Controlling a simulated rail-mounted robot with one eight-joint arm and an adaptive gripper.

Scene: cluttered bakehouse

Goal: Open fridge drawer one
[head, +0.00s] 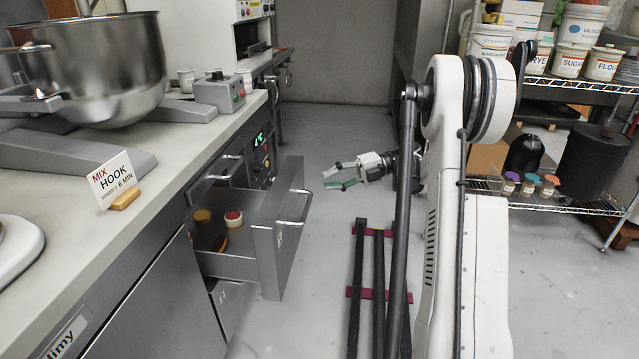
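A grey metal fridge drawer (262,240) stands pulled out from the counter on the left, its front turned to the right. Its bar handle (299,208) is on that front, above a small label too small to read surely. Inside the drawer are a red-and-white lidded jar (234,219) and a yellow-topped jar (202,215). My gripper (334,178) is open and empty, over the floor to the right of the drawer and apart from the handle. Its fingers point left.
Another drawer front (229,298) lies below the open one. The counter (130,190) holds a mixing bowl (90,70) and a sign (113,180). Wire shelves (560,200) with tubs stand at the right. The aisle floor (335,130) behind my gripper is clear.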

